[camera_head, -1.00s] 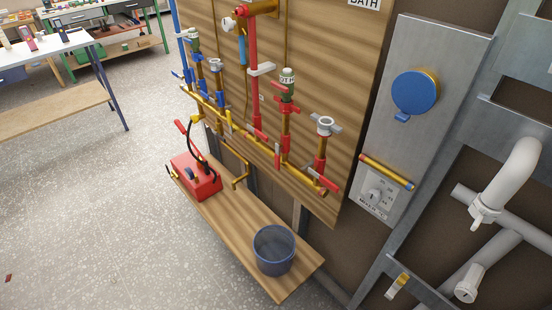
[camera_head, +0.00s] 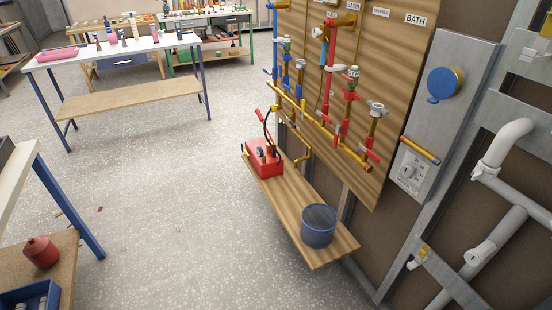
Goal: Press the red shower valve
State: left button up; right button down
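A wooden board (camera_head: 385,110) on the right carries copper, blue and red pipes with several valves. A "SHOWER" label (camera_head: 381,12) is at its top, between "BASIN" and "BATH" labels. Red valve handles show on the lower right pipes: one on the middle pipe (camera_head: 350,96) and one at the far right pipe (camera_head: 371,155). A taller red pipe (camera_head: 331,58) stands to their left. I cannot tell for certain which red handle belongs to the shower. Neither of my grippers is in view.
A wooden bench (camera_head: 276,205) below the board holds a red box-shaped pump (camera_head: 264,159) and a grey bucket (camera_head: 319,226). A metal frame with pipes (camera_head: 505,145) stands at right. Worktables (camera_head: 115,46) are at the back and left. The speckled floor (camera_head: 190,200) between is open.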

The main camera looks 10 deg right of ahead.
aim_at(336, 136)
jog(key=u, duration=0.1)
jog(key=k, duration=0.35)
jog(key=u, duration=0.9)
jog(key=i, duration=2.4)
jog(key=z, duration=1.3)
jog(key=i, duration=0.85)
jog(key=z, duration=0.9)
